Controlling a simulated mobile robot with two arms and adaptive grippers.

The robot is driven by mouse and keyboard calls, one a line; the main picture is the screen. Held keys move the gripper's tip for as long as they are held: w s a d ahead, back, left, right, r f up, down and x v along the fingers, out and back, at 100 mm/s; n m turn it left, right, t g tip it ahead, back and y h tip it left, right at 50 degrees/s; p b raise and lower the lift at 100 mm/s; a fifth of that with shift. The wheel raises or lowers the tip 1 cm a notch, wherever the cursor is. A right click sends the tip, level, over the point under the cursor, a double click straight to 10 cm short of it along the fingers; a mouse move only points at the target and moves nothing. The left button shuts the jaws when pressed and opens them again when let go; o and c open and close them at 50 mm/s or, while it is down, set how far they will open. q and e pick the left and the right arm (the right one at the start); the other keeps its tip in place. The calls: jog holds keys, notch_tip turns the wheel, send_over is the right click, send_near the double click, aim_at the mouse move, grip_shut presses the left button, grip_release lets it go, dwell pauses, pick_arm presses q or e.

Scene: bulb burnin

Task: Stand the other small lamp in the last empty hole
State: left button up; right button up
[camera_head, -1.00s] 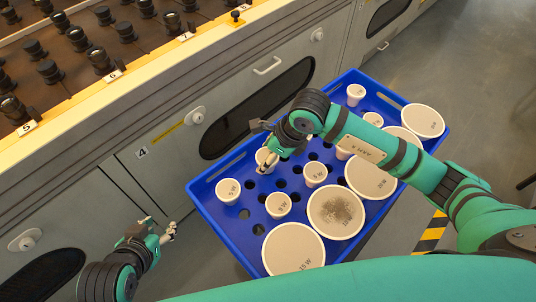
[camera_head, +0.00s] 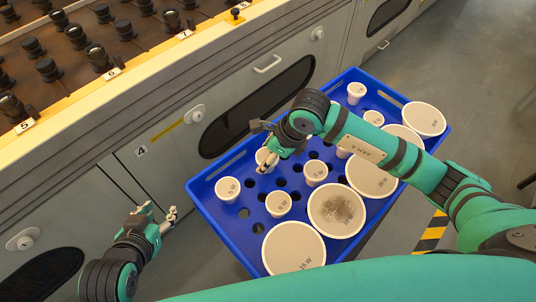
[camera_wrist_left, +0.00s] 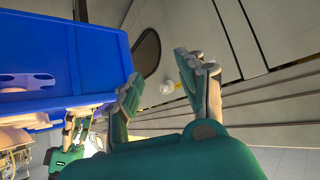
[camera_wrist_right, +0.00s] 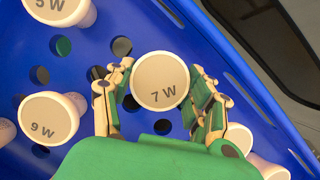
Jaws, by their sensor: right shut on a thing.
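My right gripper (camera_wrist_right: 160,98) is shut on a small white lamp marked 7 W (camera_wrist_right: 160,82), with a finger on each side of its cap. In the head view this lamp (camera_head: 264,155) is over the blue tray (camera_head: 206,182), near its cabinet-side edge. I cannot tell whether its lower end is in a hole. Small lamps marked 5 W (camera_head: 228,188) and 9 W (camera_head: 278,204) stand nearby in the tray, and another small lamp (camera_head: 316,171) stands to the right. Several dark holes are bare around them. My left gripper (camera_wrist_left: 162,88) is open and empty, outside the tray.
Large round lamps, including one with a speckled top (camera_head: 337,210), fill the tray's near side. More small lamps (camera_head: 356,91) stand at the far end. A grey cabinet (camera_head: 160,150) with a bench of black sockets (camera_head: 75,38) runs along the left.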

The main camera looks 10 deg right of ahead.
jog(key=shift+f, duration=0.25)
jog(key=o, duration=1.2)
jog(key=shift+o, duration=0.2)
jog(key=v, duration=1.2)
